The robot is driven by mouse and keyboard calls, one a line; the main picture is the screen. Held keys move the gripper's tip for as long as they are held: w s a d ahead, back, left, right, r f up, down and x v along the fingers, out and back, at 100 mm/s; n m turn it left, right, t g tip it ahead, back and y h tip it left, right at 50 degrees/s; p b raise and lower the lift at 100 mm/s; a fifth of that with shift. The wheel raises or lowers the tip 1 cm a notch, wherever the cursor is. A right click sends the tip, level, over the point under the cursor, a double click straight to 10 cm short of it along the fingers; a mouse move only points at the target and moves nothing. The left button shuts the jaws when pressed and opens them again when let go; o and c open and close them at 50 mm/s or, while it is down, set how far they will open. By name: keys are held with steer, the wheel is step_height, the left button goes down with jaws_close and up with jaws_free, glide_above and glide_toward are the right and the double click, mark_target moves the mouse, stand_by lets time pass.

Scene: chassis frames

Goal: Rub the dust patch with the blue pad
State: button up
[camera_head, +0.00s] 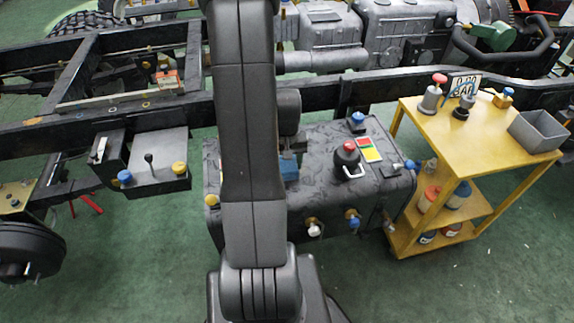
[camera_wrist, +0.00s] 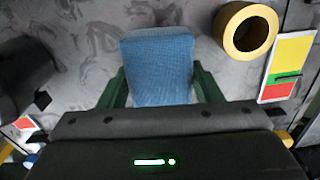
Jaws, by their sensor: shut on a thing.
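The blue pad (camera_wrist: 158,62) is held between the green fingers of my gripper (camera_wrist: 160,88) in the wrist view. In the head view a part of the blue pad (camera_head: 289,168) shows at the right side of my arm, over the dark grey tank (camera_head: 325,190). My arm hides most of the gripper there. Mottled, smeared grey marks (camera_wrist: 100,38) cover the tank surface around the pad in the wrist view. I cannot tell where the dust patch begins or ends, or whether the pad touches the surface.
A yellow ring-shaped part (camera_wrist: 223,36) and a red, yellow and green label (camera_wrist: 290,52) lie right of the pad. On the tank stand a red-topped black fitting (camera_head: 347,158) and a blue cap (camera_head: 357,120). A yellow cart (camera_head: 470,140) stands right; a black frame rail (camera_head: 75,133) runs behind.

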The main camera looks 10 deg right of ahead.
steer(key=shift+r+p, duration=1.9)
steer(key=shift+r, duration=1)
